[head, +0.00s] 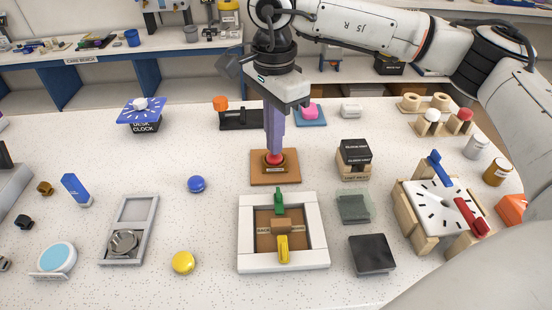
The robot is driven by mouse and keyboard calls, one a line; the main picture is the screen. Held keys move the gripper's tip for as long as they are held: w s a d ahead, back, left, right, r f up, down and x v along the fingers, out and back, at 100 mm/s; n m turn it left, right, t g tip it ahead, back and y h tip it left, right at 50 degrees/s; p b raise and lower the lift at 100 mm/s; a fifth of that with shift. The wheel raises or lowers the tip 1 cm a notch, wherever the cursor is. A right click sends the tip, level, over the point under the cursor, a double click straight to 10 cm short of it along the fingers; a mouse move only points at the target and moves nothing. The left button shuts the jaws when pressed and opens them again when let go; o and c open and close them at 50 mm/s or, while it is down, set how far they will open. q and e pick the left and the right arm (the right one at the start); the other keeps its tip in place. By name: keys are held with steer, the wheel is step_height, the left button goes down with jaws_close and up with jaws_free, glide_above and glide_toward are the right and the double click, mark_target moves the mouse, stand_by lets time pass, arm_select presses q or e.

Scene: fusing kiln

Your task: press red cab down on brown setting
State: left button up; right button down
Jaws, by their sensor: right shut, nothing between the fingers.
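The red cab (274,160) sits in the round middle of the brown setting (263,179), a flat square piece on the table behind the white frame. My right gripper (275,151) points straight down over it. Its fingers are shut with nothing between them, and the tips are at the top of the red cab. They seem to touch it, but I cannot tell if they press on it. The fingers hide the back of the cab. My left gripper is not in view.
A white frame (247,247) with green and yellow pieces stands in front of the setting. A blue dome (196,184) lies left and a yellow dome (183,262) front left. A dark block (355,151) on a wooden stand is to the right, near a white clock face (431,200).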

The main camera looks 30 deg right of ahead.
steer(key=shift+f+b, duration=0.35)
steer(key=shift+f, duration=0.3)
stand_by(0.7)
steer(key=shift+r, duration=0.15)
step_height(320, 180, up, 7)
steer(key=p, duration=0.4)
steer(key=shift+p, duration=0.3)
stand_by(0.3)
stand_by(0.4)
